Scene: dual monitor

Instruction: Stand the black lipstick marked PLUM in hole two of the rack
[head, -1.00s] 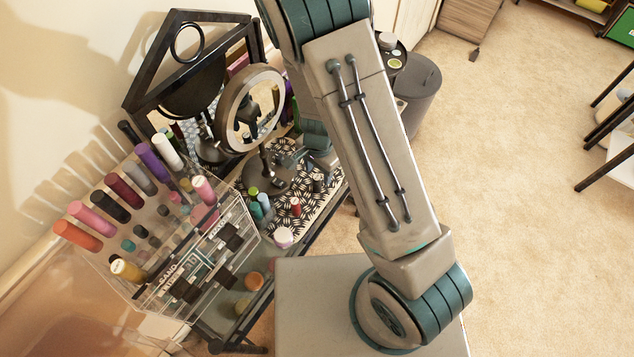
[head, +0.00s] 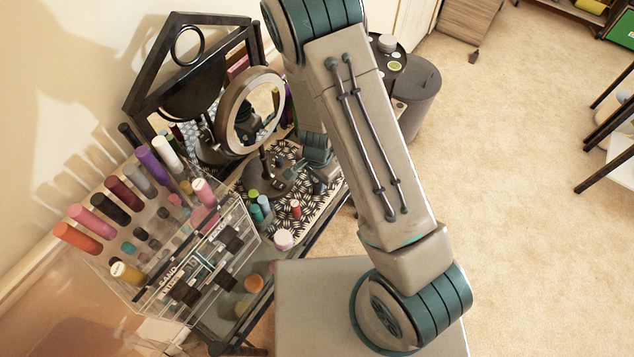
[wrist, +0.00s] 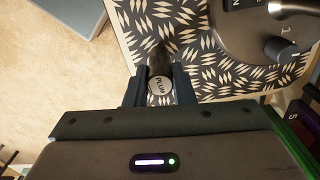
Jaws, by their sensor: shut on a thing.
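My gripper (wrist: 160,80) is shut on the black lipstick (wrist: 161,86), whose round pale end reads PLUM in the wrist view. The lipstick is over the black-and-white patterned mat (wrist: 140,30); I cannot tell whether it still touches the mat. In the head view my gripper (head: 314,170) is low over the mat's right part, and the lipstick cannot be made out there. A clear stand (head: 150,225) at the left holds several coloured lipsticks in rows, with a SAND label on its front. I cannot tell whether it is the rack, nor which hole is two.
A ring mirror (head: 232,115) on a dark round base stands left of my gripper. A grey bin (head: 418,90) is beyond the arm.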

